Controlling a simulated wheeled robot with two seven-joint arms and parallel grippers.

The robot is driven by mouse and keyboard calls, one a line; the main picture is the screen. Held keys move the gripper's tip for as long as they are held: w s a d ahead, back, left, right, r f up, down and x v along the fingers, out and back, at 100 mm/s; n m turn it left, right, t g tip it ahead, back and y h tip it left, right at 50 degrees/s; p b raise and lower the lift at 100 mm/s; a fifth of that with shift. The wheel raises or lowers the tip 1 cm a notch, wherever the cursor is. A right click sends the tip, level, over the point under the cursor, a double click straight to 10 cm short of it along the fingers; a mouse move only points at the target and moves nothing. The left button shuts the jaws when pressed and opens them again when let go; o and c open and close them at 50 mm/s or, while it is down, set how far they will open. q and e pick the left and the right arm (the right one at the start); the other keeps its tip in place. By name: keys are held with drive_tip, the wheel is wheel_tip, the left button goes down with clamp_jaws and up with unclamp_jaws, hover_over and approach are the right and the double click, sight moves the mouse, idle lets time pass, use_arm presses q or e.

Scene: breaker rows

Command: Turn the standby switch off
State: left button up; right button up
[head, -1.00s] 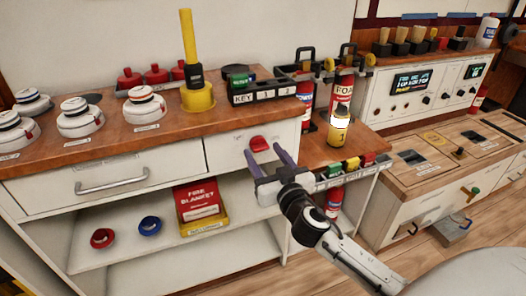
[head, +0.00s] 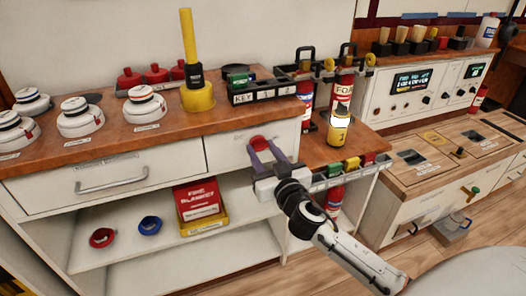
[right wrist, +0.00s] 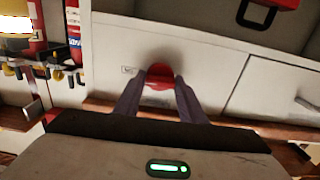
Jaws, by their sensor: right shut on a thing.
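A red knob (head: 258,142) sits on the white front panel below the wooden counter, right of the wide drawer. My right gripper (head: 265,152) reaches it from the lower right, and its two fingers are shut on the knob. In the right wrist view, the red knob (right wrist: 159,74) shows between the fingertips of my right gripper (right wrist: 158,90). A small label (right wrist: 129,70) beside the knob is too small to read. I cannot tell from the pictures whether this knob is the standby switch. My left gripper is not in view.
A drawer handle (head: 110,180) sticks out left of the knob. The open shelf below holds a fire blanket box (head: 200,200), a red ring (head: 102,237) and a blue ring (head: 149,225). A control panel (head: 420,88) with displays and knobs stands at right.

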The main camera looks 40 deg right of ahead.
drive_tip(key=n, duration=0.4)
drive_tip(key=shift+p, duration=0.35)
drive_tip(key=n, duration=0.4)
drive_tip(key=shift+p, duration=0.4)
drive_tip(key=n, duration=0.2)
drive_tip(key=shift+n, duration=0.3)
drive_tip(key=n+p, duration=0.1)
drive_tip(key=n, duration=0.2)
drive_tip(key=shift+n, duration=0.3)
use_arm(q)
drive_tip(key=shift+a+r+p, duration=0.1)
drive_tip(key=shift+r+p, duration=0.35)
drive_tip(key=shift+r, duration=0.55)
use_arm(e)
drive_tip(key=shift+n, duration=1.9)
drive_tip(key=o, duration=1)
